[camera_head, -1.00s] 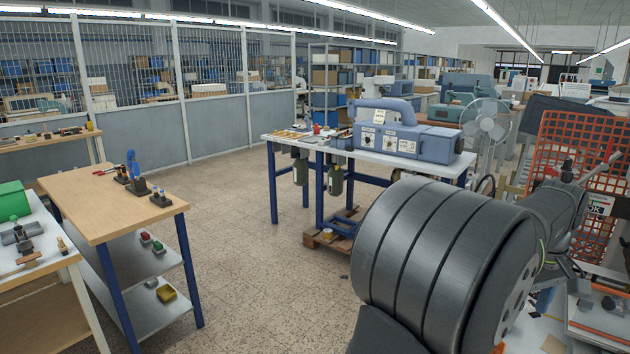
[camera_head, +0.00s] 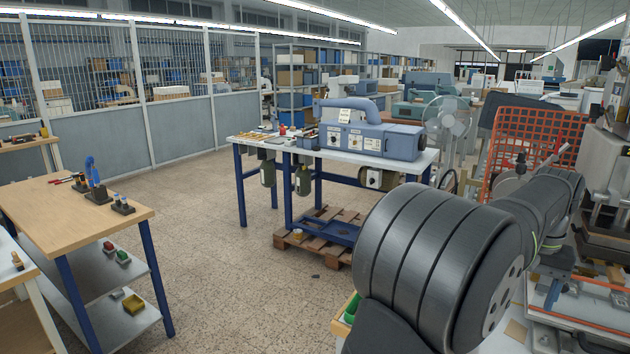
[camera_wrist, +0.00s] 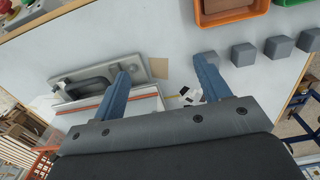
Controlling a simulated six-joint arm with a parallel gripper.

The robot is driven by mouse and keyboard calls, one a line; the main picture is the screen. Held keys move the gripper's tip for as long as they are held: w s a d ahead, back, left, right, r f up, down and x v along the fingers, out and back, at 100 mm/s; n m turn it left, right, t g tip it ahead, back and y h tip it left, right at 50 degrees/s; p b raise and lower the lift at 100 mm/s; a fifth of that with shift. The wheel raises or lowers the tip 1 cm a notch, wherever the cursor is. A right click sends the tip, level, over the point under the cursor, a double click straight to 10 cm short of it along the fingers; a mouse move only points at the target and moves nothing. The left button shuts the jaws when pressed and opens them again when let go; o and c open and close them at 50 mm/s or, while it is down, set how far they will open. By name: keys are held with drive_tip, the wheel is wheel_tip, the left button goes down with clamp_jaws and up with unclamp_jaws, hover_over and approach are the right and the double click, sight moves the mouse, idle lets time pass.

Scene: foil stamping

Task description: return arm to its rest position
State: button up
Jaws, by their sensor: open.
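My gripper (camera_wrist: 164,83) shows in the wrist view with its two blue fingers wide apart and nothing between them. It points down over a pale work table (camera_wrist: 150,35). Beyond the fingertips lies a small tan square (camera_wrist: 158,68) on the table. A grey plate with a dark curved handle (camera_wrist: 90,85) lies by the left finger, beside a white piece with an orange stripe (camera_wrist: 125,103).
Several grey blocks (camera_wrist: 243,54) and an orange-rimmed bin (camera_wrist: 228,10) stand at the table's far right.

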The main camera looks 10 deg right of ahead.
drive_tip(key=shift+w+a+f, duration=0.15)
drive_tip(key=shift+w+f, duration=0.4)
drive_tip(key=shift+w, duration=0.35)
drive_tip(key=shift+w+a+f, duration=0.1)
drive_tip(key=shift+w+f, duration=0.4)
drive_tip(key=shift+w, duration=0.35)
drive_tip(key=shift+s, duration=0.1)
drive_tip(key=s+r, duration=0.2)
drive_tip(key=s, duration=0.2)
drive_tip(key=w+a+f+n, duration=0.1)
drive_tip(key=w+a+n, duration=0.2)
drive_tip(key=n, duration=0.6)
drive_tip(key=shift+w+a+f, duration=0.25)
drive_tip(key=shift+w+a, duration=0.15)
drive_tip(key=shift+a, duration=0.4)
drive_tip(key=shift+s+d, duration=0.1)
